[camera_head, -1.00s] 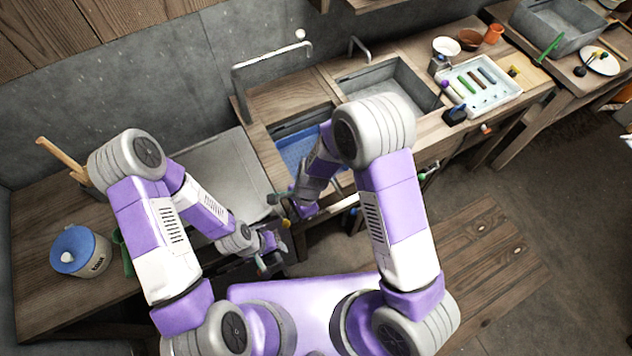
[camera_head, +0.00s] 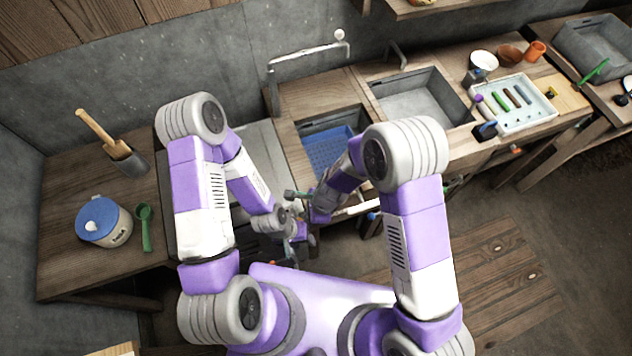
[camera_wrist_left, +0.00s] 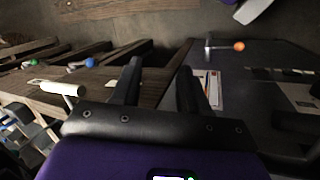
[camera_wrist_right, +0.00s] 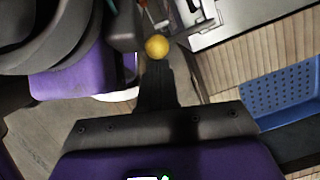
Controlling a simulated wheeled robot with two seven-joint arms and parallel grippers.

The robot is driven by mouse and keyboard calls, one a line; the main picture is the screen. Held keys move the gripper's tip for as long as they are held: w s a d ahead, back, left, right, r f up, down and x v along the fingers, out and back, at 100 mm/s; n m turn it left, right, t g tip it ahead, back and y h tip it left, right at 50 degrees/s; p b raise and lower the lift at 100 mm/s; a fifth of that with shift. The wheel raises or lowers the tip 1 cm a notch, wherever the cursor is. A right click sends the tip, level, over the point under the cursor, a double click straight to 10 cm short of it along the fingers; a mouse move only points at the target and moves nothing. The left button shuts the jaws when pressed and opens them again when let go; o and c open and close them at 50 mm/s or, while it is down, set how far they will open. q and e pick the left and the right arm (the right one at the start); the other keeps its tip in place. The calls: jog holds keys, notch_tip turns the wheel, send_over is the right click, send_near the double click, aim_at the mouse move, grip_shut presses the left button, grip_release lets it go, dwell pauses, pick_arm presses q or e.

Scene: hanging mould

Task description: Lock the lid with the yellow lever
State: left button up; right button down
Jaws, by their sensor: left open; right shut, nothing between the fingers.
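A yellow ball knob (camera_wrist_right: 156,46), apparently the lever's end, shows in the right wrist view just beyond the tips of my right gripper (camera_wrist_right: 153,66). The gripper is shut and empty; I cannot tell whether it touches the knob. A grey metal edge and fittings (camera_wrist_right: 215,32) lie just right of the knob; I cannot tell which part is the lid. My left gripper (camera_wrist_left: 160,68) is open and empty. An orange-ended lever (camera_wrist_left: 239,46) stands on a dark surface beyond it to the right. In the head view my arms hide most of this area.
A blue perforated basket (camera_head: 330,148) sits in the sink beside the work area. A blue-lidded jar (camera_head: 103,222) and a green scoop (camera_head: 145,228) stand on the left counter. A white tray (camera_head: 540,112) lies on the right counter. My two wrists are close together.

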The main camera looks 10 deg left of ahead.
jog(key=shift+s+a, duration=0.1)
jog(key=w+d+r+p, duration=0.2)
jog(key=d+r, duration=0.4)
jog(key=r, duration=0.4)
jog(key=shift+w+d+r, duration=0.15)
jog(key=shift+w+d, duration=0.05)
jog(key=shift+d, duration=0.15)
